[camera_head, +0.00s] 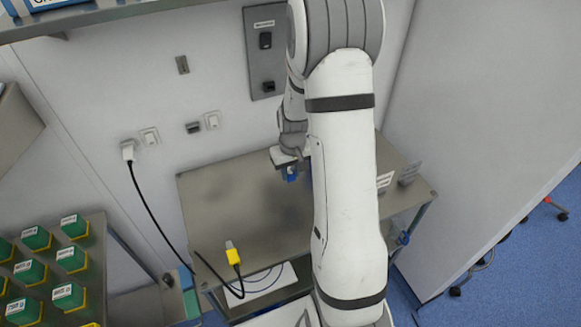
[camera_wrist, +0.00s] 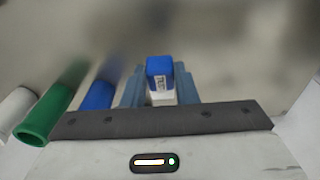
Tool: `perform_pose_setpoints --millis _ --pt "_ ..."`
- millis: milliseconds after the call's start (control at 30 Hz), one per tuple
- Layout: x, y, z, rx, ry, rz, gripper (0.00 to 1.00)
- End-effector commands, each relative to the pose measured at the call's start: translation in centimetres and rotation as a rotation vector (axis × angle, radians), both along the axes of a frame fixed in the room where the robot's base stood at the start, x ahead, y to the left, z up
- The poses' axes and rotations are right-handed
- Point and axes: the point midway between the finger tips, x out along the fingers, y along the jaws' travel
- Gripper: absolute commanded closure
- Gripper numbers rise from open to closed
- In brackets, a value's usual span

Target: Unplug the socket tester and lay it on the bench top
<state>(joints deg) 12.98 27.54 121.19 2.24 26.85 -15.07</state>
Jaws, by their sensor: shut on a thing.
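The socket tester is a small blue block with a white label and a pale lower part (camera_wrist: 159,68). In the wrist view it sits between the two blue-grey fingers of my gripper (camera_wrist: 161,90), which are shut on it. In the head view a bit of blue (camera_head: 291,177) shows at my gripper (camera_head: 288,168), over the back part of the metal bench top (camera_head: 235,215). The tester is clear of the wall sockets. My arm hides part of the bench, and I cannot tell the exact gap between tester and bench top.
A white plug (camera_head: 128,150) with a black cable is in the wall at left. A yellow connector (camera_head: 232,254) is at the bench's front edge. Small grey boxes (camera_head: 409,173) stand at the bench's right. A rack of green boxes (camera_head: 68,296) is at lower left.

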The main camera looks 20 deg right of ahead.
Motion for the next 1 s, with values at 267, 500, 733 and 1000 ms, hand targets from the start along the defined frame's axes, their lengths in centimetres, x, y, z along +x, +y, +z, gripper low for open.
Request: perform_pose_setpoints --millis 267,500,733,1000 --pt "-0.1 0.0 -2.7 0.001 0.003 -0.002 1.0" --pt "-0.1 -0.1 -5.1 0.001 0.002 -0.002 1.0" --pt "0.0 -0.1 -6.6 0.0 0.001 -0.003 1.0" --pt "0.0 -0.2 -6.7 0.0 0.0 -0.003 1.0"
